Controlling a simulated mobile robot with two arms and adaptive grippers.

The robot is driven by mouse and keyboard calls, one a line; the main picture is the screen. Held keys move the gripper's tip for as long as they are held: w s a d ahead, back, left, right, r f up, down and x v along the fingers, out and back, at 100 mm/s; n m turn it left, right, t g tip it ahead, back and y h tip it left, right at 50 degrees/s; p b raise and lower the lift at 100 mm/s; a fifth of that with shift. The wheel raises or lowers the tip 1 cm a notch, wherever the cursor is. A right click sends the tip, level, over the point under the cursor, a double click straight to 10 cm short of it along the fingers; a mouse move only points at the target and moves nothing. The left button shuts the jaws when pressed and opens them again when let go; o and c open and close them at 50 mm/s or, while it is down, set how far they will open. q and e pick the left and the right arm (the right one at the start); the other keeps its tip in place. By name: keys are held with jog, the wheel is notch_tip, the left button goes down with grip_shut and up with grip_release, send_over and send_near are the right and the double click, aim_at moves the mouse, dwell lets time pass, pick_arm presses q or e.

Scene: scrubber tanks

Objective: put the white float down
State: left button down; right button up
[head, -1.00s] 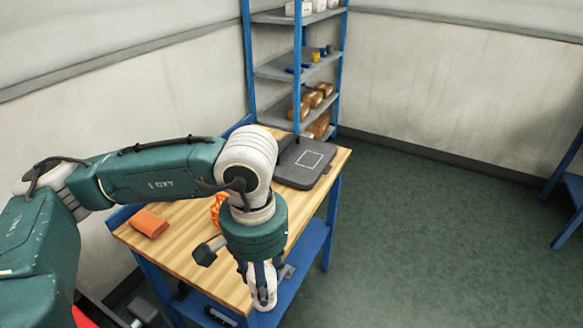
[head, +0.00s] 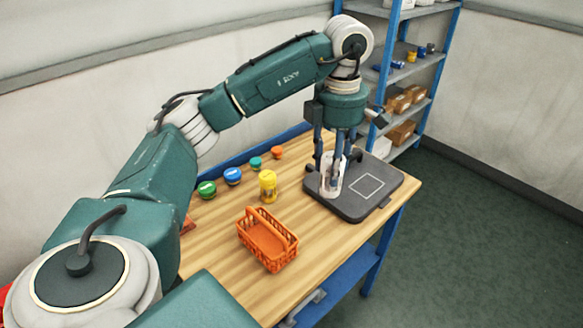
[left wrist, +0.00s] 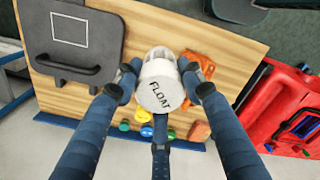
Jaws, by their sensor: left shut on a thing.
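The white float (head: 329,178) is a pale cylinder held upright between the fingers of my left gripper (head: 333,188). In the left wrist view the float (left wrist: 160,93) shows the word FLOAT on the end facing the camera, and my fingers press on it from both sides. In the head view the gripper and float are over the left part of a dark grey tray (head: 395,190) with a white square outline, left of that outline. I cannot tell whether the float's bottom touches the tray. My right gripper is not in view.
An orange basket (head: 268,254) stands on the wooden table (head: 215,262) in front of the tray. A yellow jar (head: 268,187) and small green, blue, teal and orange-lidded pots stand left of the tray. A blue shelf rack (head: 450,60) is behind the table.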

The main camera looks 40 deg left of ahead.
pick_arm(q)
jog(key=shift+w+a+n, duration=0.1)
jog(key=shift+a+n, duration=0.1)
jog(key=shift+n, duration=0.2)
notch_tip(320, 180, down, 5)
jog(key=shift+w+f, duration=0.1)
notch_tip(320, 180, down, 14)
jog(key=p, duration=0.3)
jog(key=shift+f, duration=0.35)
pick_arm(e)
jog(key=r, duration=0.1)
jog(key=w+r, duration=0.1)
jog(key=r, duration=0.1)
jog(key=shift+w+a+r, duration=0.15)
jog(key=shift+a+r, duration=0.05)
